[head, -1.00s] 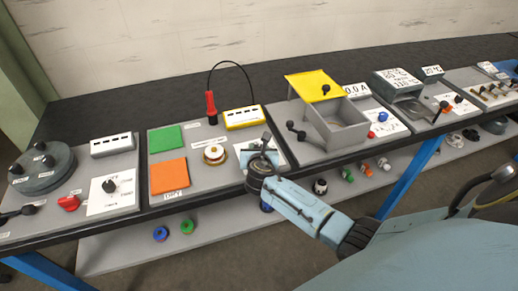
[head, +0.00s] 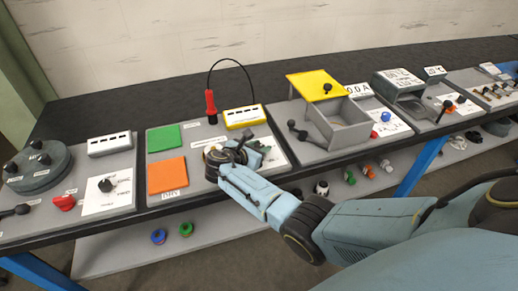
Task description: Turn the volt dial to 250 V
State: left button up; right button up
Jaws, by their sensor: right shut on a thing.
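My right gripper (head: 257,149) reaches over a white plate (head: 273,158) at the right of the middle grey panel. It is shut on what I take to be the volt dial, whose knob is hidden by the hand. The plate is partly covered, so the dial's pointer and numbers cannot be read. My right wrist lies to the left of the plate and covers most of a round white part beside it. My left gripper is not in view.
A yellow meter box (head: 244,117) and a red probe (head: 211,105) with a black cable stand behind the hand. Green (head: 165,137) and orange (head: 167,176) squares lie left. A black knob (head: 106,185) sits on the left panel. An open grey box (head: 343,126) stands right.

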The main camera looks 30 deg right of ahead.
dwell(0.4)
jog(key=o, duration=1)
jog(key=shift+c, duration=0.2)
jog(key=p+v, duration=0.2)
jog(key=v, duration=1.1)
jog(key=shift+a, duration=0.2)
